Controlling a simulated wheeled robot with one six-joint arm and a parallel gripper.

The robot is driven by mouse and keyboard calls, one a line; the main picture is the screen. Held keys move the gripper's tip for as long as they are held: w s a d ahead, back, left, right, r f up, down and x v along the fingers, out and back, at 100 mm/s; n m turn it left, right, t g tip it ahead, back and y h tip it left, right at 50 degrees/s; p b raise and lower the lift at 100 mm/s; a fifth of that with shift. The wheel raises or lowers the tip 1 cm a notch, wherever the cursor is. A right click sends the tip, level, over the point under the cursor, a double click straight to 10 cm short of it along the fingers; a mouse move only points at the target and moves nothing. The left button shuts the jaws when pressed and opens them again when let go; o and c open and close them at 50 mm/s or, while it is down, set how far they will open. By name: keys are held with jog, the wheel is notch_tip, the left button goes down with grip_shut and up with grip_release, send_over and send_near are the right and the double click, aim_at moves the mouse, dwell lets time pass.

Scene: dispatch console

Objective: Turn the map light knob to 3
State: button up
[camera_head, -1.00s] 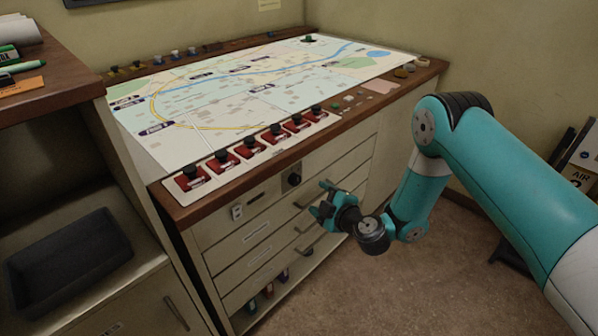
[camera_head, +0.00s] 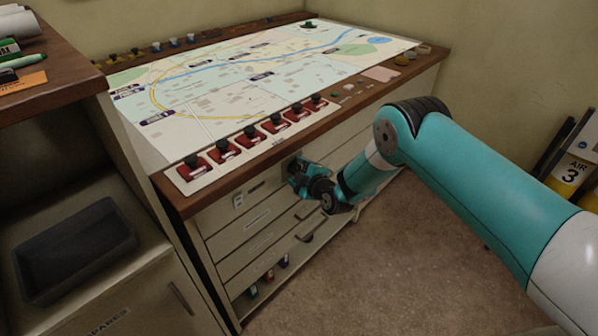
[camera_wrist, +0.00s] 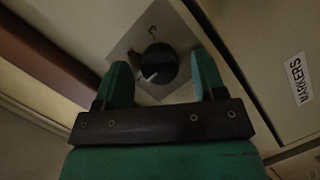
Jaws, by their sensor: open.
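The map light knob (camera_wrist: 157,64) is a round black knob with a white pointer mark, on a square grey plate (camera_wrist: 150,30) in the wrist view. The pointer is toward the lower left of the picture. One dark numeral-like mark shows on the plate above the knob; other marks are hidden or too dim to read. My gripper (camera_wrist: 163,82) is open, with one teal finger on each side of the knob. I cannot tell whether either finger touches it. In the head view my gripper (camera_head: 300,172) is at the cabinet front and hides the knob.
Drawers with bar handles (camera_head: 305,211) lie below. The wooden counter edge (camera_head: 220,186) with a row of red switches (camera_head: 224,150) is above. A drawer labelled MARKERS (camera_wrist: 298,78) shows in the wrist view.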

jog(key=shift+c, duration=0.5)
jog(key=c, duration=0.8)
jog(key=shift+m+b, duration=0.3)
jog(key=shift+b, duration=0.05)
jog(key=shift+w+d+f+m+g+y+b, duration=0.1)
jog(key=shift+m+g+y+b, duration=0.9)
jog(key=shift+m+b, duration=2)
jog(key=shift+w+d+f+m+g+y+b, duration=0.15)
jog(key=shift+m+g+y+b, duration=0.85)
jog(key=shift+m+b, duration=1.9)
jog(key=shift+w+d+r+m+g+y+b, duration=0.1)
jog(key=shift+m+g+y+b, duration=0.4)
jog(key=shift+m+y+b, duration=1.75)
jog(key=shift+m+h+b, duration=0.65)
jog(key=shift+m+b, duration=0.2)
